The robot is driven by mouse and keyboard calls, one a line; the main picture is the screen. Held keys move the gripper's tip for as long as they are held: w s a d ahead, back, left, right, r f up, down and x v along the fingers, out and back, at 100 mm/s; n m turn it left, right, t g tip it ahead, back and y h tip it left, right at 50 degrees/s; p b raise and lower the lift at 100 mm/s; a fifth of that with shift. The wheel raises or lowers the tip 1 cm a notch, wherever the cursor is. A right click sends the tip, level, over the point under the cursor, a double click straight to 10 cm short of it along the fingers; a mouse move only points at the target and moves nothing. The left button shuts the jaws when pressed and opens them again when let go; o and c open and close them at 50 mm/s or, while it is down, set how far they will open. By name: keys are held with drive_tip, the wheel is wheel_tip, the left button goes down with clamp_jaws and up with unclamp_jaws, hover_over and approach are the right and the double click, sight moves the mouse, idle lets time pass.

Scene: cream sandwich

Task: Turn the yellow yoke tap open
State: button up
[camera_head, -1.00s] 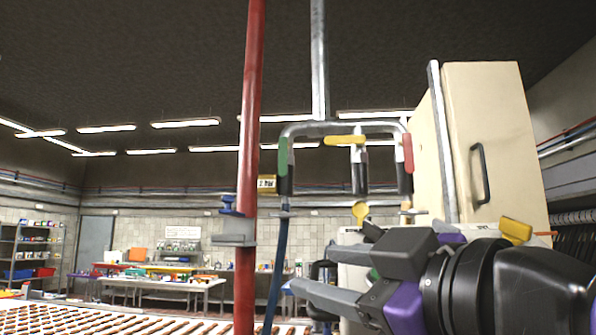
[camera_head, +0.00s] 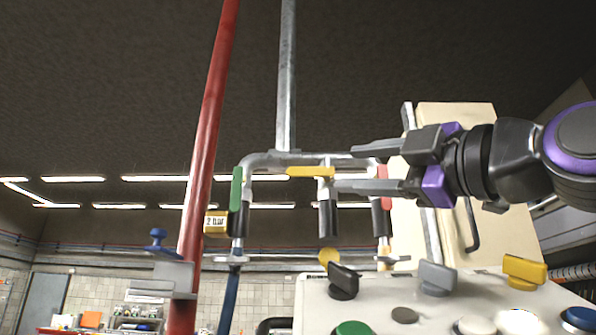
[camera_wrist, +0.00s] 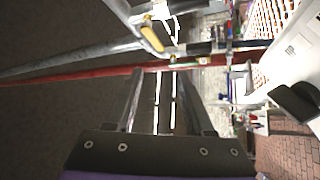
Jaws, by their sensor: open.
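The yellow yoke tap has a yellow handle (camera_head: 308,171) lying level across the middle vertical branch of the grey pipe yoke (camera_head: 270,160). The yellow handle also shows in the wrist view (camera_wrist: 152,38), beyond the fingers. My gripper (camera_head: 345,168) is open and empty, with its fingers pointing left just right of the yellow handle in the head view. Its two fingers show in the wrist view (camera_wrist: 160,75) with nothing between them. I cannot tell the depth gap to the handle; no contact shows. A green handle (camera_head: 236,187) and a red handle (camera_head: 382,187) stand upright on the side branches.
A red pipe (camera_head: 205,150) rises left of the yoke, with a yellow "2 bar" tag (camera_head: 216,222) between. A light console (camera_head: 380,314) with knobs and buttons, including a yellow knob (camera_head: 524,270), stands below my arm. A cream cabinet (camera_head: 450,125) is behind my gripper.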

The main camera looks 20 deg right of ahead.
sight(293, 172)
drive_tip(key=p+x, duration=0.2)
drive_tip(key=x, duration=1.1)
drive_tip(key=shift+w, duration=0.25)
drive_tip(key=shift+c, duration=0.3)
clamp_jaws()
